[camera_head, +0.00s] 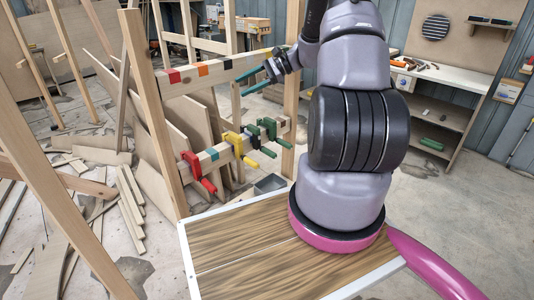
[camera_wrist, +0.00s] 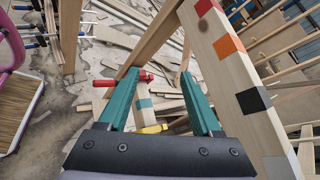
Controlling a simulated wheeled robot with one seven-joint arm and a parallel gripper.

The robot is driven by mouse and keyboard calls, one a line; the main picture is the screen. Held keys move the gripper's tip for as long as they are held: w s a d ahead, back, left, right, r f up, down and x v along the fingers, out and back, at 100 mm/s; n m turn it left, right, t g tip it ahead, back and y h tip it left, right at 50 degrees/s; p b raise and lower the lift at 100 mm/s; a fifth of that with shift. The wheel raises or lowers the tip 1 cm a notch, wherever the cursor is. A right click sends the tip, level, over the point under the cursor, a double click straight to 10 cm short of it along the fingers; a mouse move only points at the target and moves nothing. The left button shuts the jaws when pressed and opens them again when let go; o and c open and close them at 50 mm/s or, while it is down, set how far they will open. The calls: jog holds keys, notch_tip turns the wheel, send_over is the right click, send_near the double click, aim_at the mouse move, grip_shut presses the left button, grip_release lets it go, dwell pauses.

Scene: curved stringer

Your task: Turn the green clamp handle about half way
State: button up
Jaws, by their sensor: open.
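The green clamp (camera_head: 268,129) is on the lower curved wooden stringer in the head view, at its right end. Its handle (camera_head: 283,143) sticks out to the lower right. The yellow clamp (camera_head: 237,145) and the red clamp (camera_head: 196,168) sit to its left on the same stringer. My gripper (camera_head: 239,86) is open and empty, above the clamps and near the upper beam. In the wrist view my gripper (camera_wrist: 160,73) shows two teal fingers spread apart. The red clamp (camera_wrist: 128,81) and part of the yellow clamp (camera_wrist: 150,129) appear beyond them. I cannot make out the green clamp there.
The upper beam (camera_head: 185,79) with coloured patches runs close beside my gripper; it also fills the right of the wrist view (camera_wrist: 240,80). Wooden posts (camera_head: 150,110) stand at the left. Loose boards (camera_head: 130,200) litter the floor. A workbench (camera_head: 450,75) stands at the back right.

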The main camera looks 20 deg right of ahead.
jog(key=w+d+f+m+t, duration=0.1)
jog(key=d+f+m+t, duration=0.25)
jog(key=f, duration=0.55)
jog(key=w+d+f+m+t+h, duration=0.1)
jog(key=w+d+f+m+t, duration=0.25)
jog(key=f, duration=0.55)
jog(key=s+d+f+m+t, duration=0.1)
jog(key=d+f+m+t, duration=0.2)
jog(key=d+f+m, duration=0.45)
jog(key=m+t+h, duration=0.3)
jog(key=h, duration=0.2)
send_near(259, 147)
jog(key=x, duration=0.4)
jog(key=shift+w+f, duration=0.4)
jog(key=shift+w, duration=0.05)
jog(key=shift+c, duration=0.3)
grip_shut()
